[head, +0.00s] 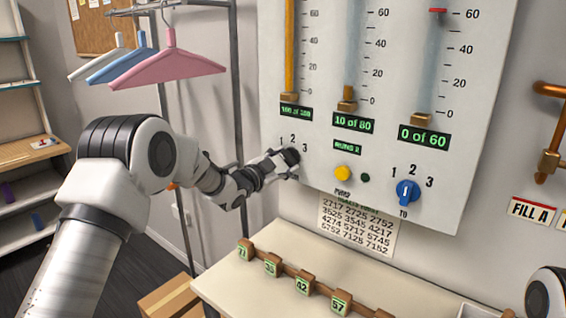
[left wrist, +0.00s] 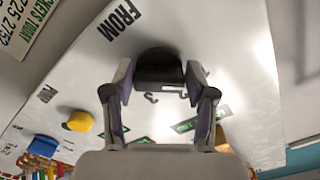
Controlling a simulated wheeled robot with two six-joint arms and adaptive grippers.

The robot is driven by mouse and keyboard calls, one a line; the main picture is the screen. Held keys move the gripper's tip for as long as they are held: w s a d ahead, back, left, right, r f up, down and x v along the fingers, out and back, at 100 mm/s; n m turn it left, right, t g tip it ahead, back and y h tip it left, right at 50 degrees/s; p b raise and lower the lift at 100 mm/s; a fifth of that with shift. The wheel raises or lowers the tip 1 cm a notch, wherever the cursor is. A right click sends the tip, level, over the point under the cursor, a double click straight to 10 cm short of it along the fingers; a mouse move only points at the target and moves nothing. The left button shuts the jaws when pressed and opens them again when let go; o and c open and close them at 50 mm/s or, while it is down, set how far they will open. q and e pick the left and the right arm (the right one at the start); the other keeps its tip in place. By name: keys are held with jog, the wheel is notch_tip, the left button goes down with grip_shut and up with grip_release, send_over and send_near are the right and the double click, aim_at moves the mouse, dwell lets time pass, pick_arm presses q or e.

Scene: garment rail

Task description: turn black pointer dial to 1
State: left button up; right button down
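The black pointer dial (left wrist: 160,68) sits on the white panel (head: 380,60) beside the word FROM in the left wrist view. Numbers 1, 2, 3 arc above it in the head view, where my left gripper (head: 287,160) largely covers it. In the left wrist view, the two fingers of my left gripper (left wrist: 160,88) stand on either side of the dial and appear to touch it. Which number its pointer faces is not clear. My right gripper is out of view.
A yellow button (head: 342,173) and a blue dial (head: 407,192) with its pointer up near 2 are right of the black dial. Below is a table (head: 262,262) with numbered tags. Hangers (head: 167,68) hang at left.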

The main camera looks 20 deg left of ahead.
pick_arm(q)
jog(key=shift+o, duration=1.4)
jog(key=shift+w+r, duration=0.1)
jog(key=shift+r, duration=0.1)
jog(key=shift+d+f, duration=0.1)
jog(key=v, duration=1.2)
